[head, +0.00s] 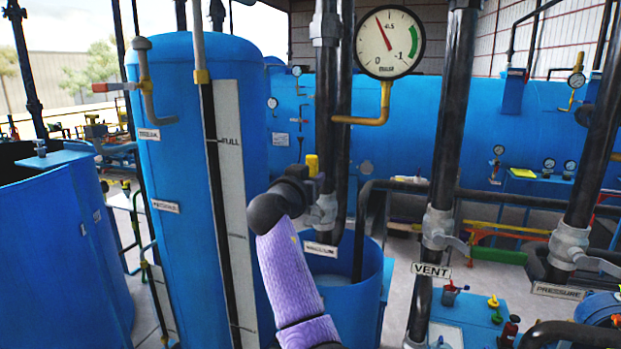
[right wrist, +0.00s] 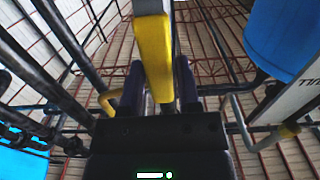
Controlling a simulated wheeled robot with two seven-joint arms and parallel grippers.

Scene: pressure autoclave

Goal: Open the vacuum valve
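The vacuum valve (head: 322,212) sits on a dark vertical pipe above a sign that seems to read VACUUM (head: 320,249). Its yellow handle (head: 312,165) points upward in the head view, partly hidden by my gripper. My right gripper (head: 303,180) is at the handle, with my purple arm coming up from below. In the right wrist view the yellow handle (right wrist: 154,60) runs down between the two dark fingers and nearly fills the gap, so the gripper looks shut on it. My left gripper is not in view.
A round gauge (head: 389,42) hangs above right; its needle points up and slightly left. A tall blue tank (head: 190,130) stands close on the left. The vent valve (head: 440,228) and pressure valve (head: 572,245) are on pipes to the right. A blue open vessel (head: 372,285) stands below.

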